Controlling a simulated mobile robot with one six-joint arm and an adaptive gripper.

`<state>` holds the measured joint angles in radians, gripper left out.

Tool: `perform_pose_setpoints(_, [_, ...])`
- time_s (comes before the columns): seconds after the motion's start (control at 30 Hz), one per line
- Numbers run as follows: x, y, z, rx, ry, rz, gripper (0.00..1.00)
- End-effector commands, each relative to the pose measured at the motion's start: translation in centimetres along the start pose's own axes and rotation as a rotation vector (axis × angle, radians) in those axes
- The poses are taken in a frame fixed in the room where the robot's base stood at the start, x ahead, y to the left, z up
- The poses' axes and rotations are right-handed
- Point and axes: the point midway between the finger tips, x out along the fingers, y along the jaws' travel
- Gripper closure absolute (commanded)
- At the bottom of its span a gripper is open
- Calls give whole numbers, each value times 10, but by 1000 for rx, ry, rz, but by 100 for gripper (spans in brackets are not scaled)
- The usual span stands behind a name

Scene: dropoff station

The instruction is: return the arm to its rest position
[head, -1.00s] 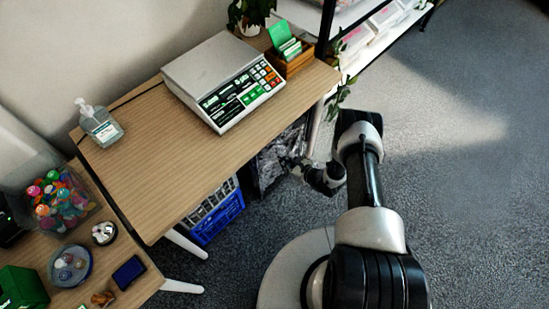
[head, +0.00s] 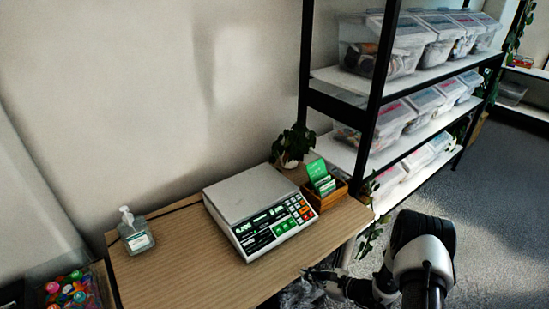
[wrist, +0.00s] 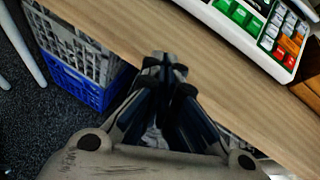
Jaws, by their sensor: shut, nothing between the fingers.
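My gripper (wrist: 165,72) is shut and empty in the wrist view, with its fingertips together in front of the wooden table's edge. In the head view my gripper (head: 308,273) is small and partly dark, beside the table's front right edge, with my arm folded at the lower right. The wooden table (head: 165,270) carries a white scale (head: 250,195) with a lit display and coloured keys. Part of the scale's keypad (wrist: 262,22) also shows at the top right of the wrist view.
A sanitizer bottle (head: 136,232), a wooden card box (head: 328,195) and a potted plant (head: 293,145) stand on the table. A black-framed shelf (head: 345,105) with clear bins is behind my arm. A blue crate (wrist: 75,84) sits below the table. Open floor lies at the right.

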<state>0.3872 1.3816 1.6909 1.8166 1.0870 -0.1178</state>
Motion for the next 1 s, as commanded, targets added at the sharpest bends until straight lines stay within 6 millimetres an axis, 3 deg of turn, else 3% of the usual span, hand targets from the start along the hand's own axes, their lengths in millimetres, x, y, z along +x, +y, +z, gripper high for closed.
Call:
perform_pose_setpoints(0.03, [-7,-7,35,-77,-13,42,100])
perform_pose_setpoints(0.2, [-35,0,132,-329,-31,202,100])
perform_pose_setpoints(0.4, [-82,30,225,-632,-17,378,100])
perform_pose_setpoints(0.5, [-110,49,260,-787,7,458,100])
perform_pose_setpoints(0.73, [-180,99,315,-1143,101,620,100])
perform_pose_setpoints(1.0, [-267,147,337,-1553,287,762,100])
